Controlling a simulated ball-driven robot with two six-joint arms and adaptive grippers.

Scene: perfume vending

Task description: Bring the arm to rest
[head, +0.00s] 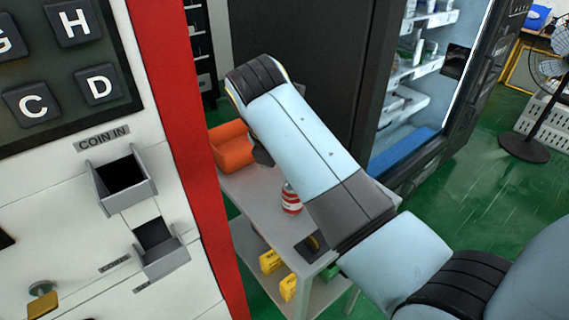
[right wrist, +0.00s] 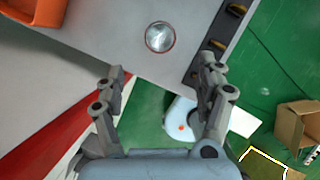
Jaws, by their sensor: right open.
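My right arm (head: 305,145) reaches in from the lower right of the head view, bent above a grey shelf table. In that view its gripper is almost wholly hidden behind the forearm. In the right wrist view my right gripper (right wrist: 162,80) is open, with its two fingers apart and nothing between them. Beyond the fingertips stands a round can top (right wrist: 160,37) on the table (right wrist: 110,45). The same can, red and white (head: 291,198), stands on the table in the head view, apart from the gripper. My left gripper is in neither view.
The vending machine (head: 60,185) with its coin slot stands at the left. An orange bin (head: 233,150) sits on the table. A dark lit cabinet (head: 345,70) stands behind the arm. A fan (head: 525,147) and a white crate stand at the right. Green floor lies open at the right.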

